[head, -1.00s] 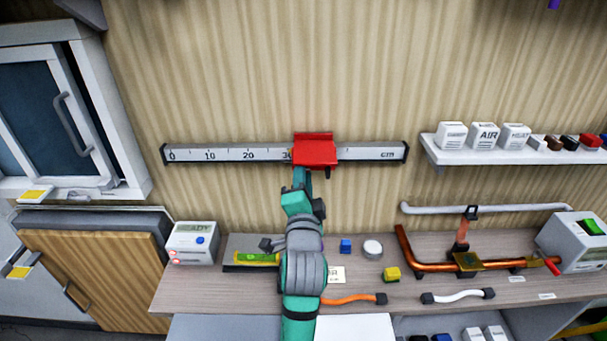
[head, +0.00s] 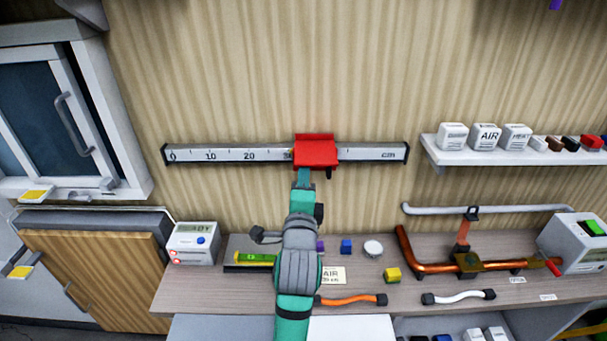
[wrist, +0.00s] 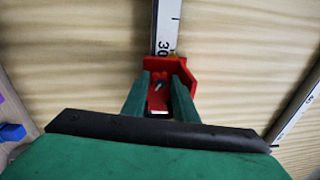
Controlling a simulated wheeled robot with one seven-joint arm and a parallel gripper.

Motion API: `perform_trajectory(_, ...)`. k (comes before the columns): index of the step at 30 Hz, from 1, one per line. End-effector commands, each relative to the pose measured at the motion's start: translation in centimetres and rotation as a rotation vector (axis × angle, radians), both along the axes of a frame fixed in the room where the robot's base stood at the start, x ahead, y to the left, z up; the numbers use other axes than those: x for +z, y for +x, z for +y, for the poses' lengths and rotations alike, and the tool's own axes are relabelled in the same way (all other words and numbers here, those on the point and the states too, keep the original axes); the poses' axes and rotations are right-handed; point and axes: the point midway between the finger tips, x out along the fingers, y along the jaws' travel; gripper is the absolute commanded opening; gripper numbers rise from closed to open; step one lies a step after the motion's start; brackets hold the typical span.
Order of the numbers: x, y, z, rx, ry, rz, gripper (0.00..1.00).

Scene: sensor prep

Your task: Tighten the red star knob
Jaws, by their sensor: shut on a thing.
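A red slider (head: 316,151) sits on the long wall scale (head: 220,154), near its 30 mark. The slider also shows in the wrist view (wrist: 186,71), with the 30 mark just beyond it. My gripper (wrist: 158,92) reaches up to the slider's lower side. Its two green fingers are shut on a small red part between them, which I take to be the red star knob (wrist: 157,102). The fingers hide most of its outline, so I cannot make out its star shape or how far it is turned. In the head view my gripper (head: 304,176) hides the knob.
Below is a bench (head: 210,293) with a display box (head: 193,242), a green level (head: 258,260), a blue cube (head: 346,246), a yellow cube (head: 392,275) and copper piping (head: 405,250). A shelf (head: 510,156) with white boxes is at right. The wall around the slider is clear.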

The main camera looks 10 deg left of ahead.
Motion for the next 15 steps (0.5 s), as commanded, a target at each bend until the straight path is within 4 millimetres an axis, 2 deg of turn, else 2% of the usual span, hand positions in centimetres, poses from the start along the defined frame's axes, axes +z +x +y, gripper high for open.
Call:
perform_trajectory(6,0.15,-0.03,-0.06,-0.001,0.001,-0.004,0.04)
perform_trajectory(7,0.16,-0.03,-0.07,-0.001,0.001,-0.004,0.31)
perform_trajectory(9,0.15,-0.03,-0.05,-0.001,0.001,-0.004,0.44)
perform_trajectory(15,0.32,-0.04,-0.04,-0.001,0.001,-0.007,0.44)
